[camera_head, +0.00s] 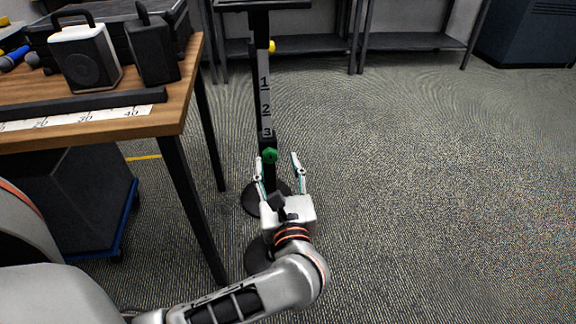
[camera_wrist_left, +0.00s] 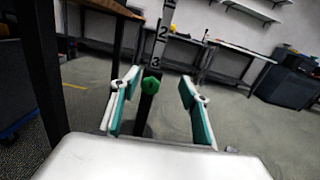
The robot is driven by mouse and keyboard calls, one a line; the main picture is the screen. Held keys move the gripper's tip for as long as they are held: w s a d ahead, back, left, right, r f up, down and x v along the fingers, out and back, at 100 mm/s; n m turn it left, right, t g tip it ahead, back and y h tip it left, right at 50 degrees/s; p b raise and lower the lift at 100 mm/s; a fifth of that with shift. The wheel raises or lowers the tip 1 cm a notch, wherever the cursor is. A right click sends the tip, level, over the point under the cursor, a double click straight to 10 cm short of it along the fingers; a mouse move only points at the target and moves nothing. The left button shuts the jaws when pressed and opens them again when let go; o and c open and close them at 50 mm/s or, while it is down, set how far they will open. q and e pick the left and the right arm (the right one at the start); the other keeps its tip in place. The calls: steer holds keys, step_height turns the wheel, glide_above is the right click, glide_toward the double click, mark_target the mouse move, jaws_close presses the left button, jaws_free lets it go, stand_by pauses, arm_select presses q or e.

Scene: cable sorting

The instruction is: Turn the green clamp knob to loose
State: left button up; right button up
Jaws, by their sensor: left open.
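The green clamp knob (camera_head: 270,156) is on a black upright post (camera_head: 265,100) marked with the numbers 1, 2 and 3, just below the 3. It also shows in the left wrist view (camera_wrist_left: 151,86), a little left of centre between the fingers. My left gripper (camera_head: 279,164) is open, with its fingers pointing toward the post. In the left wrist view the left finger is nearer the knob and the right finger stands wider off. I see no contact with the knob. The knob's turn setting cannot be told. My right gripper is not in view.
A wooden table (camera_head: 190,90) stands at the left, with a white speaker-like box (camera_head: 85,57), a black box (camera_head: 152,50) and a ruler strip (camera_head: 75,119) on it. A blue-edged dark bin (camera_head: 80,200) is below. Open carpet lies right; shelves (camera_head: 415,42) stand behind.

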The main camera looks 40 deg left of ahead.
arm_select(q)
steer(key=b, duration=0.1)
glide_toward(271, 159)
steer(key=shift+m, duration=0.4)
steer(key=b+x, duration=0.1)
steer(key=x, duration=0.6)
steer(key=shift+w+a+b, duration=0.1)
steer(key=shift+a+b, duration=0.15)
steer(key=shift+b, duration=0.05)
steer(key=shift+w+a, duration=0.35)
steer(key=shift+a, duration=0.05)
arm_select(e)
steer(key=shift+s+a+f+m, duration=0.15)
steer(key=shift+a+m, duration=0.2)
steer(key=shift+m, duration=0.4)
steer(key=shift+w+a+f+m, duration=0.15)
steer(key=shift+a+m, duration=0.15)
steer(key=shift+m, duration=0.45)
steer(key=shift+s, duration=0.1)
arm_select(q)
steer(key=c, duration=1.1)
